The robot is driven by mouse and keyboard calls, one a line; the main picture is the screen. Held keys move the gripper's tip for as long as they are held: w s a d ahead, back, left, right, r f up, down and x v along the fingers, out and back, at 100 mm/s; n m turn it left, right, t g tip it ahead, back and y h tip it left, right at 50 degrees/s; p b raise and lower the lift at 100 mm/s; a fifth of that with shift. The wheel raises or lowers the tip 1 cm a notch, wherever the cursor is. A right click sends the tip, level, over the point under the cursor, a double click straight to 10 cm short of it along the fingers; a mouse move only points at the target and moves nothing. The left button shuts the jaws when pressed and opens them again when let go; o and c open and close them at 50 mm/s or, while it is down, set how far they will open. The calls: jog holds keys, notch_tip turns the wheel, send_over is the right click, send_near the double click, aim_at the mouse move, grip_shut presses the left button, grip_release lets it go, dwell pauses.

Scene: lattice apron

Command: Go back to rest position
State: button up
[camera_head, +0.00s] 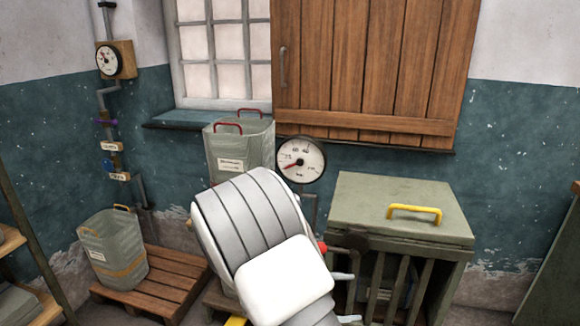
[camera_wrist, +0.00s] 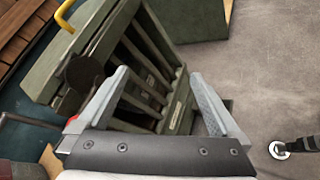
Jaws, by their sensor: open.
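My gripper (camera_wrist: 158,98) shows in the wrist view with its two grey fingers spread apart and nothing between them. Behind the fingers is a green slatted crate (camera_wrist: 100,50) with a yellow handle. In the head view my white and grey arm stands in the middle foreground and hides most of the gripper. The same crate (camera_head: 350,205) stands just right of my arm there, its yellow handle (camera_head: 414,212) on top. I cannot tell whether the fingers touch the crate.
A grey-green bag (camera_head: 112,250) stands on a wooden pallet (camera_head: 150,285) at left. A taller bin (camera_head: 240,150) and a round gauge (camera_head: 300,160) are behind my arm. Shelves (camera_head: 20,270) edge the left. Bare floor (camera_wrist: 265,85) shows right of the crate in the wrist view.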

jog(key=s+r+m+y+p, duration=0.3)
jog(key=s+r+m+y, duration=0.3)
jog(key=s+r, duration=0.5)
jog(key=s+r+m+y+p, duration=0.4)
jog(key=s+r+m, duration=0.5)
jog(key=r, duration=0.8)
jog(key=shift+s+d+r+t+y, duration=0.25)
jog(key=shift+s+d+y, duration=0.2)
jog(key=shift+s+y, duration=0.75)
